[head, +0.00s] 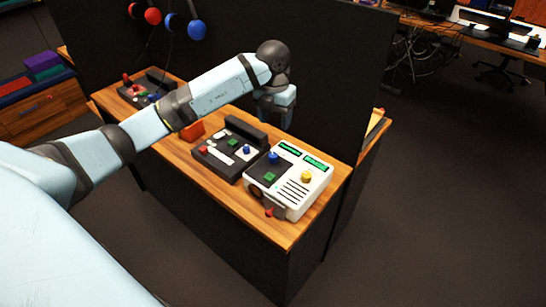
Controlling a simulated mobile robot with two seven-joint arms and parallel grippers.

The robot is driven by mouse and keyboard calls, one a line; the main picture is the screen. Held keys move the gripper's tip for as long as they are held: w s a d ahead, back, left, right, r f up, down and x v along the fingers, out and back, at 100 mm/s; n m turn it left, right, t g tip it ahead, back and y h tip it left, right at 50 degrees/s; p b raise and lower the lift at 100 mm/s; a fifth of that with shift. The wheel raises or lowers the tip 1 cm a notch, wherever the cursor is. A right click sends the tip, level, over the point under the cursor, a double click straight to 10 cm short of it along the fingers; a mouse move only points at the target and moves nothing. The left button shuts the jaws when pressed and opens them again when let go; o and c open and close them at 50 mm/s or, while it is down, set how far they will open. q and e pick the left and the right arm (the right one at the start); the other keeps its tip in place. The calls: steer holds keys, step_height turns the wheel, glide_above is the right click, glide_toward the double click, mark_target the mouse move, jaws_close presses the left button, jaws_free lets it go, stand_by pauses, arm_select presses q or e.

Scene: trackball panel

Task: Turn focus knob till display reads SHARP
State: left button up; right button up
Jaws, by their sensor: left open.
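A white panel (311,189) with a dark left section stands at the right end of the wooden desk. It has two small green displays (316,164), whose text is too small to read. A yellow knob (306,177), a blue knob (273,157) and a green button (269,177) sit on its top. I cannot tell which control is the focus knob. My left gripper (277,117) is open, pointing down, empty, behind and above the panel and apart from it. My right gripper is out of view.
A dark control box (229,158) with small knobs stands left of the panel, and another (143,91) is farther left. An orange object (193,131) lies between them. A tall black partition (330,70) rises behind the desk (285,234). Red and blue headsets hang on the partition.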

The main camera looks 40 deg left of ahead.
mark_target(273, 155)
arm_select(q)
steer(key=f, duration=1.3)
steer(key=shift+w+a+f+p, duration=0.1)
steer(key=shift+a+f+p, duration=0.15)
steer(key=shift+a+p, duration=0.15)
steer(key=c, duration=0.9)
